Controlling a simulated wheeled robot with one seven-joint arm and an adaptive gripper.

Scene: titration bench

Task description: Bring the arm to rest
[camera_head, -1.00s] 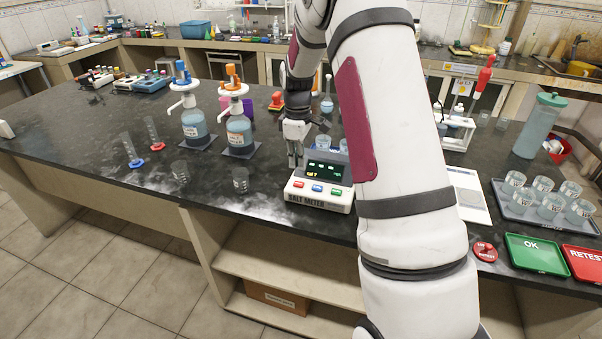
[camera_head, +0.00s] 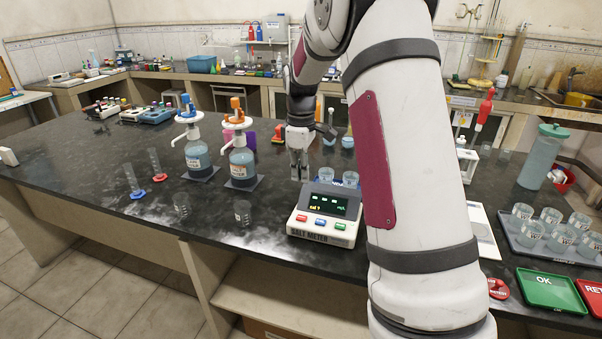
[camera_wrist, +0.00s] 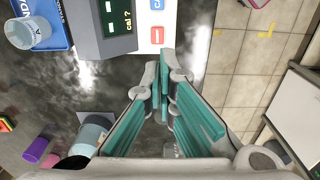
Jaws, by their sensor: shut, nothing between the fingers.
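My gripper (camera_head: 299,168) points down above the dark bench (camera_head: 110,165), just behind and left of the salt meter (camera_head: 325,212). Its fingers are closed together with nothing between them. In the wrist view the fingertips (camera_wrist: 162,85) meet in the middle, below the salt meter's keys (camera_wrist: 156,35). My arm rises at the right and bends over to the gripper, hiding part of the bench behind it. The salt meter's screen is lit.
Two beakers (camera_head: 337,175) stand behind the meter's screen. Two dispenser bottles (camera_head: 243,161) are left of my gripper. A tray of several cups (camera_head: 515,247), a green OK tray (camera_head: 548,290) and a red tray (camera_head: 594,294) lie right.

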